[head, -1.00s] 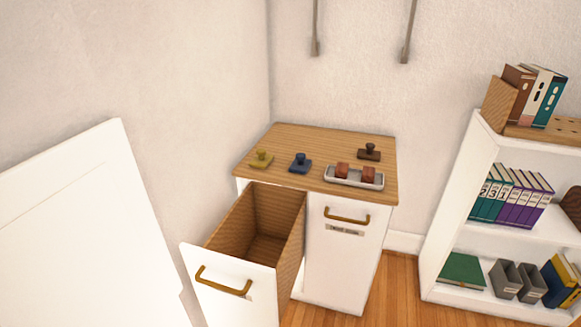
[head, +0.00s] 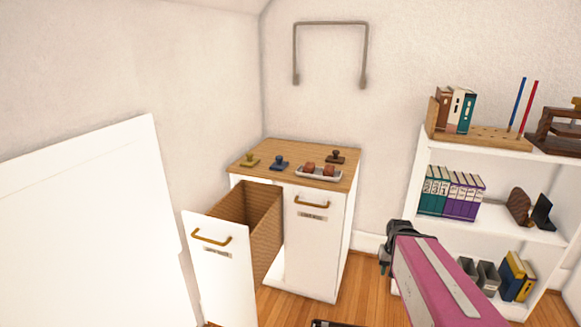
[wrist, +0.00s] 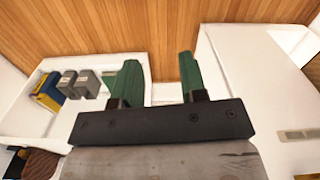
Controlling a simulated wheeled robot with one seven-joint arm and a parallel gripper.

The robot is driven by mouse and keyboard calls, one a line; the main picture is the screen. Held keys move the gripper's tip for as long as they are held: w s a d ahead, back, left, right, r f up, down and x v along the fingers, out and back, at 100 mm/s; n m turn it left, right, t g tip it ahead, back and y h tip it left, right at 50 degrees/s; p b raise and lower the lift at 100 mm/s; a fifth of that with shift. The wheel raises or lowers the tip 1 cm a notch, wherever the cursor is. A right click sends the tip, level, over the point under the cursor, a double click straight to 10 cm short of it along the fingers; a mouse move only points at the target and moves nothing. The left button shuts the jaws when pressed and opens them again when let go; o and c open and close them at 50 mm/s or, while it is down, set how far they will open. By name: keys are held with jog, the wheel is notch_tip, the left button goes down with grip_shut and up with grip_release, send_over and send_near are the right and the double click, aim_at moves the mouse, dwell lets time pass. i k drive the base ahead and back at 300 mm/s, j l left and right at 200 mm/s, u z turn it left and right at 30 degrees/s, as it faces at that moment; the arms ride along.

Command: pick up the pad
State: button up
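No thing in the current views can be clearly identified as the pad. Small stamp-like items stand on the wooden cabinet top (head: 322,157): a yellow one (head: 250,160), a blue one (head: 279,163) and a dark brown one (head: 336,157). A pale tray (head: 319,176) there holds two reddish-brown pieces (head: 311,168). My gripper (wrist: 160,80) has two green fingers spread apart with nothing between them, over the floor in the wrist view. In the head view my gripper (head: 385,262) is right of the cabinet, apart from it, with my pink arm hiding part of the lower shelf.
The cabinet's left drawer (head: 219,265) is pulled out and looks empty; the right front (head: 313,245) is shut. A white shelf unit (head: 420,165) at right holds binders (head: 450,192), grey holders (head: 487,277) and books. A white panel (head: 85,220) stands at left. Wooden floor shows between cabinet and shelf.

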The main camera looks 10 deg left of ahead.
aim_at(278, 165)
jog(key=u, duration=1)
